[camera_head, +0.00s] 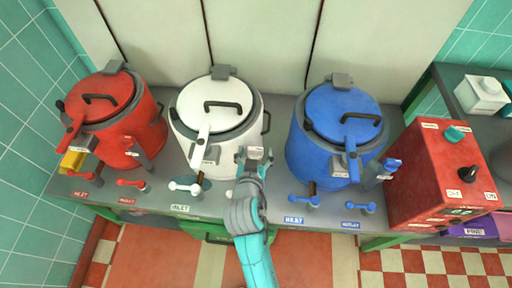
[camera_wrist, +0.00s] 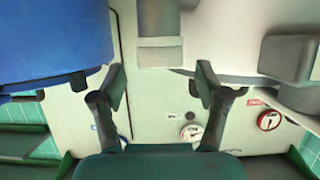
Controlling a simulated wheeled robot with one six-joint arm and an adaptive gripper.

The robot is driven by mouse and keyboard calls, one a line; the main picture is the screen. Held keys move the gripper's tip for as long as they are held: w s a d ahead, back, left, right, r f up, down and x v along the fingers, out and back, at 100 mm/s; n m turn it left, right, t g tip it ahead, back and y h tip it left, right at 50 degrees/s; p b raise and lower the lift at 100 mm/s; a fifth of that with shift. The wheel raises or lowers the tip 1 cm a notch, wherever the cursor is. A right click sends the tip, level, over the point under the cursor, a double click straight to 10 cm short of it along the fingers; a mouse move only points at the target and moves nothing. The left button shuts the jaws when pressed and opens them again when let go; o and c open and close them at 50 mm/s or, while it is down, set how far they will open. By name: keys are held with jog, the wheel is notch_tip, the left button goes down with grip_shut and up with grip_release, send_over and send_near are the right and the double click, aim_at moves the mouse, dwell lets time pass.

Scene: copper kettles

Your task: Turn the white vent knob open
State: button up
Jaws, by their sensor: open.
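The white kettle (camera_head: 215,118) stands in the middle of the counter, with a dark handle on its lid and a grey bracket. I cannot make out the white vent knob for sure; a small labelled grey fitting (camera_head: 256,153) sits at the kettle's front right, by my gripper (camera_head: 250,165). In the wrist view my gripper (camera_wrist: 162,86) is open, its two dark fingers apart with nothing between their tips. A pale grey cylindrical part (camera_wrist: 160,45) is just beyond the gap, apart from the fingers. My arm hides part of the counter front.
The red kettle (camera_head: 112,118) is at left, the blue kettle (camera_head: 335,130) close at right. Small taps line the front, including a white inlet tap (camera_head: 186,187) and blue taps (camera_head: 305,198). A red control box (camera_head: 435,175) stands at the right end.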

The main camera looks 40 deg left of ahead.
jog(key=shift+x, duration=1.35)
jog(key=shift+c, duration=0.3)
jog(key=c, duration=1.1)
